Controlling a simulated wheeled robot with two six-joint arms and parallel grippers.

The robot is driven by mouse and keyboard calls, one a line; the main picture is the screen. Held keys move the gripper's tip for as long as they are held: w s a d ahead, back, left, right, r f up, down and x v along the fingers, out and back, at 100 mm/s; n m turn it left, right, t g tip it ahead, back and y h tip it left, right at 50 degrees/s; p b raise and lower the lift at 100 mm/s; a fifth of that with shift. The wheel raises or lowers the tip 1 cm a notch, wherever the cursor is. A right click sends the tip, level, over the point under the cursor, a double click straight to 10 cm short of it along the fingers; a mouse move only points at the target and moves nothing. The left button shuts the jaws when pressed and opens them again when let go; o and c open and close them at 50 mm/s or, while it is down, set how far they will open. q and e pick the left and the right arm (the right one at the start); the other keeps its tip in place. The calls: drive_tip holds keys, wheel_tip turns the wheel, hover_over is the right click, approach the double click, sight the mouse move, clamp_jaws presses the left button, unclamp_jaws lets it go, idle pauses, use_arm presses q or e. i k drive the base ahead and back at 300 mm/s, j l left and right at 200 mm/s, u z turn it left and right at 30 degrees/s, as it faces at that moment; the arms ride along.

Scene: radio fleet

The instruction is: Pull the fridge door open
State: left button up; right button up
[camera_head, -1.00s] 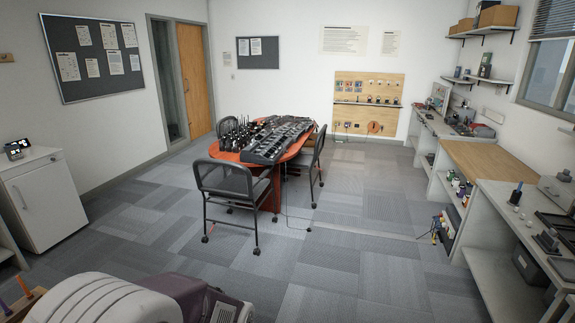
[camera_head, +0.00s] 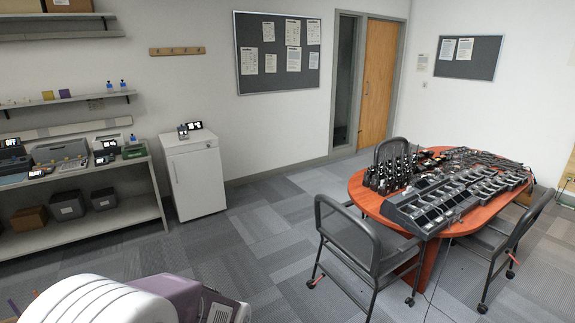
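The fridge (camera_head: 197,183) is a small white cabinet against the left wall, right of the metal shelving. Its door looks shut, and a thin vertical handle (camera_head: 174,172) shows near the left side of its front. Small dark devices with lit screens (camera_head: 189,129) stand on its top. The fridge is some way off across open floor. Neither of my grippers is in view, so their state cannot be seen.
An orange-red table (camera_head: 375,205) with radios and charging trays stands at right, with black chairs (camera_head: 350,240) around it. A shelf bench (camera_head: 95,220) with devices and boxes is left of the fridge. Carpet between is clear. A white and purple rounded object fills the bottom left.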

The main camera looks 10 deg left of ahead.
sight(196, 178)
drive_tip(key=i+j+u, duration=0.4)
drive_tip(key=i, duration=0.25)
drive_tip(key=i+j+u, duration=0.35)
drive_tip(key=i, duration=0.4)
drive_tip(key=i+u, duration=0.4)
drive_tip(key=i, duration=0.3)
drive_tip(key=i+l+u, duration=0.2)
drive_tip(key=i+u, duration=0.2)
drive_tip(key=i, duration=0.35)
drive_tip(key=i+j, duration=0.1)
drive_tip(key=i, duration=0.5)
drive_tip(key=i+j+z, duration=0.1)
drive_tip(key=i, duration=0.5)
drive_tip(key=i+j, duration=0.15)
drive_tip(key=i, duration=0.45)
drive_tip(key=i+j+z, duration=0.1)
drive_tip(key=i, duration=0.5)
drive_tip(key=i+j+z, duration=0.45)
drive_tip(key=i+j, duration=0.15)
